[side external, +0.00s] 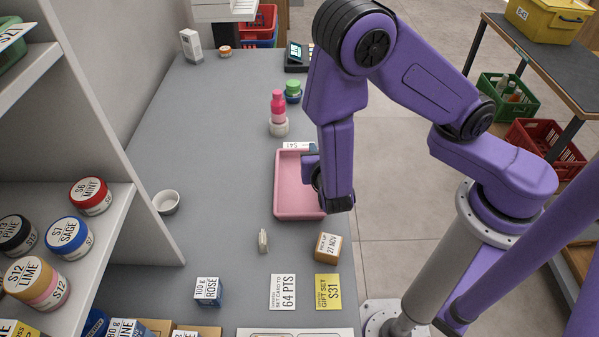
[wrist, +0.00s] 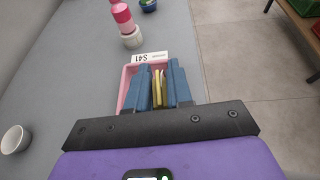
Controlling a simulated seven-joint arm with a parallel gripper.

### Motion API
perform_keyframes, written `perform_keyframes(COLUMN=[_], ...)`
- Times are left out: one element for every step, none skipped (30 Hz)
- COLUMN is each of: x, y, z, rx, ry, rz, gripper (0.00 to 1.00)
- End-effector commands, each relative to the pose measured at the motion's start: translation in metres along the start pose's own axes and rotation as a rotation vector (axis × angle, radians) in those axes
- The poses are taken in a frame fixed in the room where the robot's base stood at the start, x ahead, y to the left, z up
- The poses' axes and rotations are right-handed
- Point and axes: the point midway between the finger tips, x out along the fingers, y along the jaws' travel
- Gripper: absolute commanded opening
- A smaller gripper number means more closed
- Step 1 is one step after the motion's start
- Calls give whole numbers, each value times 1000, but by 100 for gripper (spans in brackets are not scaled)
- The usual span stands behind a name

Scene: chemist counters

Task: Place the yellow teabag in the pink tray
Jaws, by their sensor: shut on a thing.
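The pink tray (side external: 288,186) lies on the grey counter in the side external view. In the wrist view its pink wall (wrist: 127,82) shows beyond and to the left of the fingers. My gripper (wrist: 160,84) points down and is shut on the yellow teabag (wrist: 158,88), a thin yellow piece between the blue fingers. In the side external view my purple arm covers the right part of the tray and hides the fingers and the teabag. I cannot tell whether the teabag touches the tray's floor.
A white bowl (side external: 166,202) stands left of the tray. A pink bottle (side external: 278,106) on a white jar and a green-lidded jar (side external: 292,91) stand behind it. A small upright pale item (side external: 263,240) and a brown box (side external: 328,247) stand in front.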

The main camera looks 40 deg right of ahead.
Motion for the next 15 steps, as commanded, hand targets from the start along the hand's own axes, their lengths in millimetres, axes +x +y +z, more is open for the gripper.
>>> perform_keyframes(x=[-10,-14,-19,-22,-26,-29,-32,-33,-36,-37,-38,-39,-39,-39,-39], y=[-12,-19,-28,-34,-40,-47,-52,-56,-61,-65,-67,-70,-71,-72,-72], z=[-1,-1,-1,-1,0,1,1,2,3,4,4,5,5,5,5], rx=[2,5,8,12,15,19,20,22,24,26,27,29,29,29,30], ry=[0,1,0,0,1,2,1,0,1,2,2,2,2,2,1], rz=[-5,-12,-22,-28,-34,-41,-46,-52,-56,-60,-62,-66,-68,-69,-71], gripper=[0,0,0,0,0,0,0,0,0,0,0,0,0,0,0])
